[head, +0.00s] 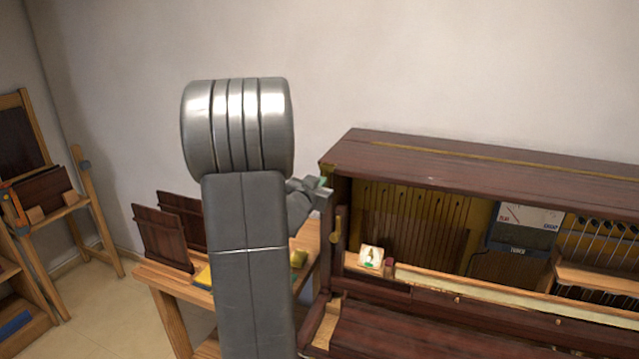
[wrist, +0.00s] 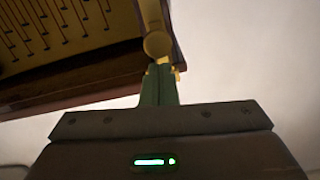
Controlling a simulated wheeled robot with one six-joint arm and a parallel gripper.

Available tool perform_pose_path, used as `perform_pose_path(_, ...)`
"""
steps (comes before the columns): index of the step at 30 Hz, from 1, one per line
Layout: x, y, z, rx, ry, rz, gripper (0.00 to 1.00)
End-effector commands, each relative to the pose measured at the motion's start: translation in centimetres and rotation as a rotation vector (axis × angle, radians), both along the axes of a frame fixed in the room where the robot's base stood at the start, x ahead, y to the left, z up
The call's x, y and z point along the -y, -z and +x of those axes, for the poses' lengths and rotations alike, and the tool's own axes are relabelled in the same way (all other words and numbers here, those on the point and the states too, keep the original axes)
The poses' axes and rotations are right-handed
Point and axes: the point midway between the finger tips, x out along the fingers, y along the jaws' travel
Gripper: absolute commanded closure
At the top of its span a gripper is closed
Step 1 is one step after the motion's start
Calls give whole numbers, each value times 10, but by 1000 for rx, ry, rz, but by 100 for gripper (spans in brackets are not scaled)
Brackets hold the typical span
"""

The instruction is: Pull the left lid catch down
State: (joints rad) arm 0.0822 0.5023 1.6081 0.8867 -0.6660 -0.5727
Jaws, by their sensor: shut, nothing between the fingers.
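A brass catch with a round disc (wrist: 157,45) and a narrow bar shows at the top of the wrist view, beside the piano's dark wooden edge. My gripper (wrist: 159,78) is shut and empty, its green fingertips just at the disc; I cannot tell whether they touch it. Small yellow pieces show beside the fingertips, partly hidden by them. In the head view my gripper (head: 325,183) is at the upper left corner of the piano case (head: 430,165), just under the lid.
A small picture card (head: 371,257) stands inside the piano, with a blue tuner box (head: 518,240) further right. A wooden table (head: 158,283) with dark panels (head: 162,238) is left of the piano. My arm hides part of it. The wall behind is bare.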

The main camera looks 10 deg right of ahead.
Motion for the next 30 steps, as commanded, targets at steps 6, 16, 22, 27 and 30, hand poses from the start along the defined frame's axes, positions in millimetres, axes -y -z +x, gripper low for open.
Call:
perform_pose_path(6, 0, 16, 0, -1, 0, 1, 100)
perform_pose_path(16, 0, 32, 0, -2, 0, 1, 100)
perform_pose_path(22, 0, 32, 0, -3, -1, 2, 100)
perform_pose_path(27, 5, 21, -2, -2, 1, 1, 100)
perform_pose_path(30, 12, 5, -4, 0, 0, 0, 100)
